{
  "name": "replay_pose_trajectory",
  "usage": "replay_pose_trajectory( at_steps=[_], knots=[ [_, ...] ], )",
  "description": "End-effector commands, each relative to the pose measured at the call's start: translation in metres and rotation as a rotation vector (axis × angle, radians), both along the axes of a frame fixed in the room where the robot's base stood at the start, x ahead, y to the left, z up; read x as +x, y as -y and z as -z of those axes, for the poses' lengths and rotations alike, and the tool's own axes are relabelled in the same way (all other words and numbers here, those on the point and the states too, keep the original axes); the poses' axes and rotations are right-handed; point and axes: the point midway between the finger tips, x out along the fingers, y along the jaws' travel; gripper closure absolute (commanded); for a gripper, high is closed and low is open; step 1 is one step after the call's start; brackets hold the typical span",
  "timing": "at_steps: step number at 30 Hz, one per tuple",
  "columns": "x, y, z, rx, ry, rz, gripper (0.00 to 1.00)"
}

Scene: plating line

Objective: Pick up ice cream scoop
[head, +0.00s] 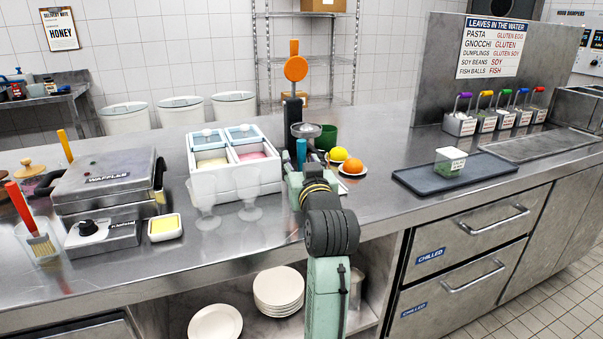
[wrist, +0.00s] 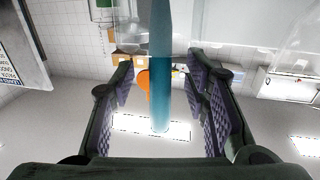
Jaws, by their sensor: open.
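The ice cream scoop appears as an upright teal-blue handle (head: 301,152) just beyond my wrist in the head view. In the wrist view the same blue handle (wrist: 161,85) runs down the middle of the picture, between the two finger pads. My gripper (wrist: 160,72) is open, with a visible gap on each side of the handle. In the head view my own wrist hides most of the gripper and the scoop's lower part. The scoop's head cannot be made out.
The white ice cream tub box (head: 235,178) and two clear goblets (head: 207,203) stand left of my wrist. A citrus press with an orange handle (head: 295,68) stands behind. An orange (head: 351,166) and a lemon (head: 338,154) lie close right. The counter before the black tray (head: 420,180) is clear.

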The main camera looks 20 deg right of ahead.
Motion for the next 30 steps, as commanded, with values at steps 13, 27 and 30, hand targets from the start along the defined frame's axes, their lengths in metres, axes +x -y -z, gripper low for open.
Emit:
replay_pose_trajectory(
  at_steps=[13, 27, 30],
  knots=[
    [0.0001, -0.0002, 0.0002, 0.0, 0.0, -0.001, 0.74],
    [0.0, -0.0002, 0.0002, 0.0, 0.0, -0.001, 1.0],
    [-0.0001, -0.0002, -0.0001, 0.0, 0.001, 0.0, 1.0]
  ],
)
